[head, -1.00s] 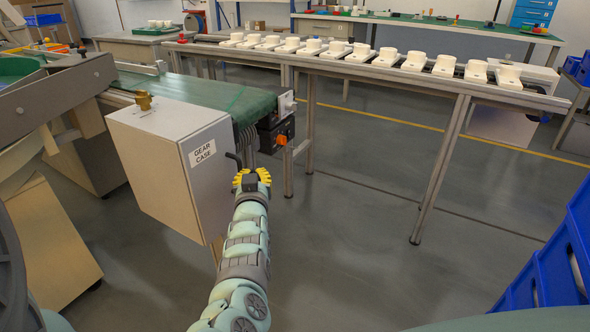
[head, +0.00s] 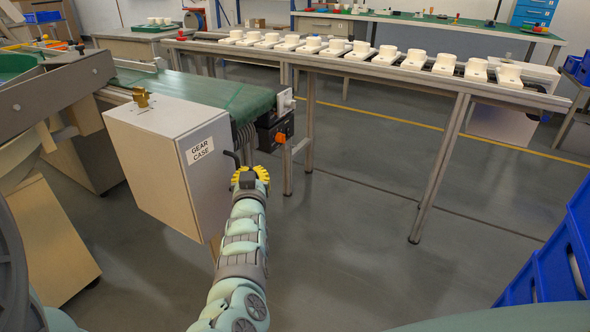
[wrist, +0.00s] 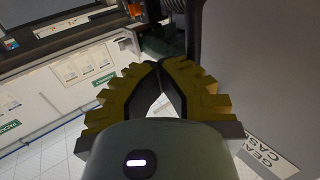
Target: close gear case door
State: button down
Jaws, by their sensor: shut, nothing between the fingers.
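The gear case (head: 150,170) is a pale grey box beside the green conveyor, with a brass-coloured fitting on top. Its face labelled GEAR CASE (head: 201,180) points to the right and also shows in the wrist view (wrist: 270,70). A dark bent handle (head: 232,158) stands out from that face near its right edge; in the wrist view it is a dark bar (wrist: 194,35) just beyond the fingers. My gripper (head: 250,176), with yellow fingers, is shut and empty beside the handle. It shows in the wrist view (wrist: 158,68). I cannot tell whether it touches the handle.
The green conveyor (head: 200,92) runs behind the case, with an orange-knobbed control box (head: 276,130) at its end. A long rack (head: 465,92) of white parts stands behind. Blue bins (head: 550,262) are at the right. The grey floor in the middle is clear.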

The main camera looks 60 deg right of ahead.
jog(key=v, duration=1.1)
jog(key=shift+s+a, duration=0.3)
